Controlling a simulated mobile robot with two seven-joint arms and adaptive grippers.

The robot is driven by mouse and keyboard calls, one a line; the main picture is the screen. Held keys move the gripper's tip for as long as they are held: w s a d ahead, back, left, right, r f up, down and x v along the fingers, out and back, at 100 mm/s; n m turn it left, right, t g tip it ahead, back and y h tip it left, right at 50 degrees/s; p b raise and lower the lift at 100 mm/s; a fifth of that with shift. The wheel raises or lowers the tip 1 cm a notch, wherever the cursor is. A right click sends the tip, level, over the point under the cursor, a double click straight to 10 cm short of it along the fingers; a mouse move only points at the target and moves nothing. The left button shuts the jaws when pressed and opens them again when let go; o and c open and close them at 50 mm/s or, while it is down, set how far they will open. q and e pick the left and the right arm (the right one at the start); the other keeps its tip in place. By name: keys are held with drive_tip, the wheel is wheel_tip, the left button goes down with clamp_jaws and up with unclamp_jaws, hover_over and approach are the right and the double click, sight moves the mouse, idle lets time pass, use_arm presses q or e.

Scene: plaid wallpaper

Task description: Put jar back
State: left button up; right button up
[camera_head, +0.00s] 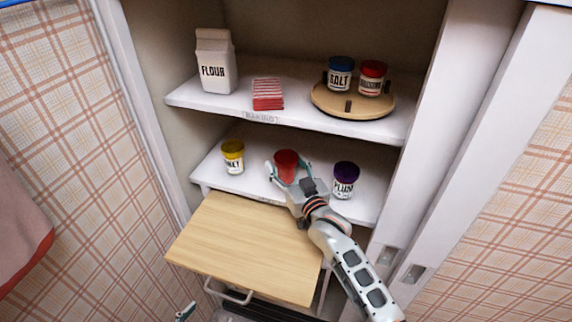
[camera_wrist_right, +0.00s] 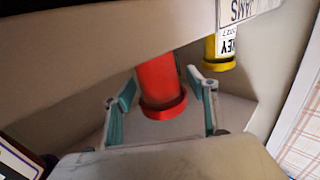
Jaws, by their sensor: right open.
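A red jar (camera_head: 287,162) is on the middle shelf (camera_head: 310,148), between a yellow-lidded jar (camera_head: 233,157) and a purple-lidded jar labelled PLUM (camera_head: 344,182). My right gripper (camera_head: 287,172) is open, with its fingers on either side of the red jar. The right wrist view shows the red jar (camera_wrist_right: 162,85) between the two teal-padded fingers (camera_wrist_right: 160,100), with small gaps beside it. The jar's label is not visible. A tip of my left gripper (camera_head: 185,312) shows at the bottom edge of the head view; its jaws are mostly out of frame.
The upper shelf (camera_head: 210,103) holds a FLOUR carton (camera_head: 215,62), a red striped stack (camera_head: 267,94) and a round wooden tray (camera_head: 330,103) with two jars. A wooden pull-out board (camera_head: 250,250) extends below the middle shelf. The white cabinet frame (camera_head: 440,100) borders the right.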

drive_tip(key=shift+r, duration=0.2)
drive_tip(key=v, duration=1.2)
drive_tip(key=shift+p, duration=0.4)
drive_tip(key=shift+s+a+f, duration=0.1)
